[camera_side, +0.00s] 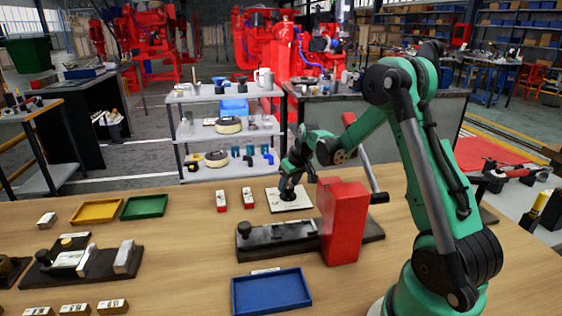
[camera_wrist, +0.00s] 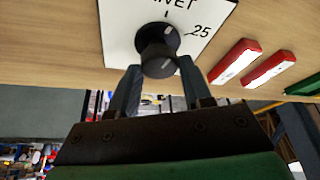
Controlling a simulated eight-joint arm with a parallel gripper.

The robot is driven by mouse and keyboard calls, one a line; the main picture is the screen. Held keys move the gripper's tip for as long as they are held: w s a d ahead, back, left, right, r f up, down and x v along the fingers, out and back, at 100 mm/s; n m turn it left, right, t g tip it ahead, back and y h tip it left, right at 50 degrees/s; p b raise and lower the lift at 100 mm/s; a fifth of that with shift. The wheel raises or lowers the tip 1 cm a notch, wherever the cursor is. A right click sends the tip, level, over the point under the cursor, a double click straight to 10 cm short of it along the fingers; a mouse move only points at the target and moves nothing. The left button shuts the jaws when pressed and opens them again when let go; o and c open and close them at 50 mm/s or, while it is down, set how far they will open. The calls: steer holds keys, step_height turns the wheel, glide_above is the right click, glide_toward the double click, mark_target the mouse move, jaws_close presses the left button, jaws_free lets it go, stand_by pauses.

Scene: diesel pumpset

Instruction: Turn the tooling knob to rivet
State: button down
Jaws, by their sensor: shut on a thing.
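The tooling knob (camera_wrist: 158,48) is black and round with pale marks, on a white plate (camera_wrist: 118,32) in the wrist view. The plate carries a partly cut-off word at its top edge and "25" to the right of the knob. In the side view the white plate (camera_side: 273,203) lies flat on the wooden table. My gripper (camera_wrist: 158,72) has one finger on each side of the knob and is shut on it. In the side view my gripper (camera_side: 289,186) points down at the plate and hides most of the knob. I cannot tell for sure which label the knob points to.
Two red-and-white blocks (camera_side: 234,199) lie left of the plate. A red lever press (camera_side: 343,222) on a dark base stands close in front, its handle near my arm. A blue tray (camera_side: 271,306) lies at the front; yellow (camera_side: 96,212) and green (camera_side: 144,207) trays lie left.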

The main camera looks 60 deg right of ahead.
steer(key=shift+n+y, duration=0.4)
steer(key=shift+n, duration=0.8)
steer(key=shift+c, duration=1.9)
jaws_free()
steer(key=v, duration=0.5)
steer(key=shift+s+d+r, duration=0.1)
steer(key=shift+s+r, duration=0.05)
steer(key=shift+r, duration=0.15)
